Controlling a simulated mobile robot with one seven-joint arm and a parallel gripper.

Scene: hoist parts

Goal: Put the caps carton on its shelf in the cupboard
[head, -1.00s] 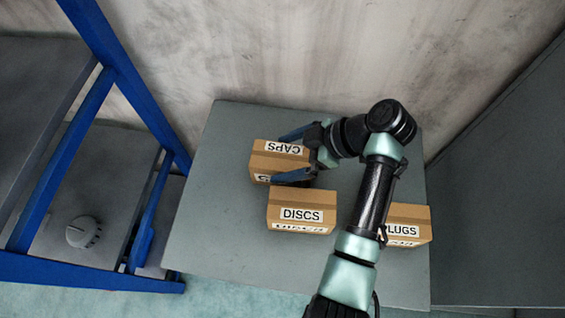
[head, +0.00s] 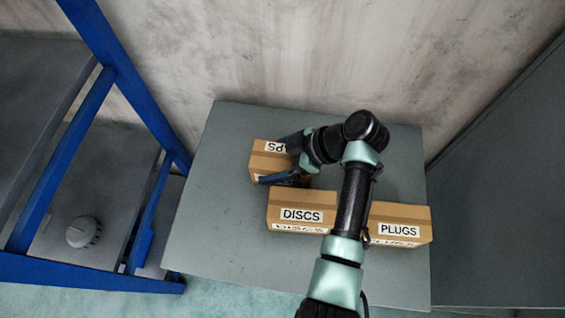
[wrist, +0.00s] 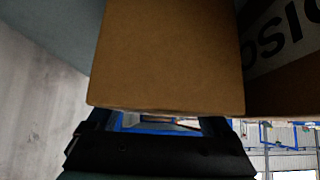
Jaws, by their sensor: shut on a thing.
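The caps carton (head: 262,163) is a brown box with a white label, partly hidden behind my gripper, at the back left of the grey table. My gripper (head: 273,160) reaches it from the right, with its blue fingers along the carton's sides, and is shut on it. In the wrist view the carton (wrist: 172,55) fills the middle, just beyond my gripper (wrist: 165,125). The carton appears to rest on the table. The cupboard and its shelf cannot be made out for certain in these views.
The discs carton (head: 302,213) stands just in front of the caps carton, and the plugs carton (head: 399,226) stands to its right. A blue-framed rack (head: 120,70) with a round grey knob-like part (head: 83,232) is at the left. The table's (head: 215,250) left front is clear.

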